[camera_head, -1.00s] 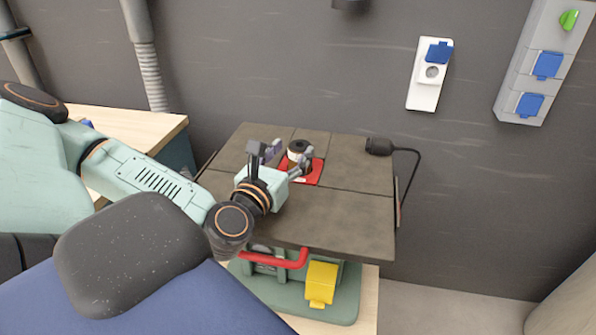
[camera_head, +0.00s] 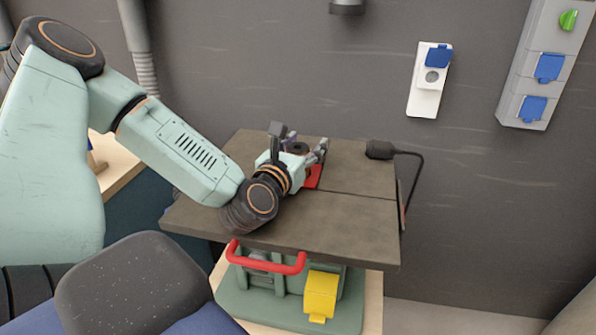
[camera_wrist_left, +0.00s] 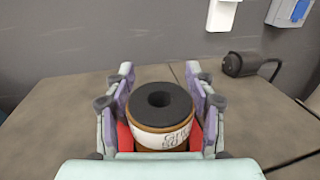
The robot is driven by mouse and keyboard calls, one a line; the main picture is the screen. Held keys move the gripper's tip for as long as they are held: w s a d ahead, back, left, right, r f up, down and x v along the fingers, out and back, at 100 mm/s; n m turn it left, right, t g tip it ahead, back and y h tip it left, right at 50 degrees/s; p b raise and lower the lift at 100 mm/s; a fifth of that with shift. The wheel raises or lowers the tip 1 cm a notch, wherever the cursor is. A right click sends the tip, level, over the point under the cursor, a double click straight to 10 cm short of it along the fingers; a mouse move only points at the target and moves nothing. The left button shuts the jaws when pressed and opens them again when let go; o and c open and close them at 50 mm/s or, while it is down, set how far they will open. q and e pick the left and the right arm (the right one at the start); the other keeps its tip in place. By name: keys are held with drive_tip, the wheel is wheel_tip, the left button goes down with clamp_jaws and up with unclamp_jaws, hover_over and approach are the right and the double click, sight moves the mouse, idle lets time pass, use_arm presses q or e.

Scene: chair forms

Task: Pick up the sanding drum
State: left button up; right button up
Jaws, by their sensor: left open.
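The sanding drum (camera_wrist_left: 160,113) stands upright in the left wrist view, with a black top, a central hole and a brown-and-white side with writing. It stands at the red plate (camera_wrist_left: 125,136) set in the machine's dark table top. My left gripper (camera_wrist_left: 160,90) is open, with one finger on each side of the drum. I cannot tell whether the fingers touch it. In the head view, my left gripper (camera_head: 301,143) hides most of the drum, and only its dark top (camera_head: 299,148) shows between the fingers. My right gripper is not in view.
The dark table top (camera_head: 330,225) is clear at the front and right. A black plug with a cable (camera_head: 380,149) is at its right back edge. A red handle (camera_head: 268,260) and a yellow box (camera_head: 321,294) are below. A grey wall with sockets (camera_head: 430,78) stands behind.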

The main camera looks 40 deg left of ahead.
use_arm(q)
drive_tip(key=shift+a+r, duration=0.1)
drive_tip(key=shift+w, duration=0.15)
clamp_jaws()
idle(0.5)
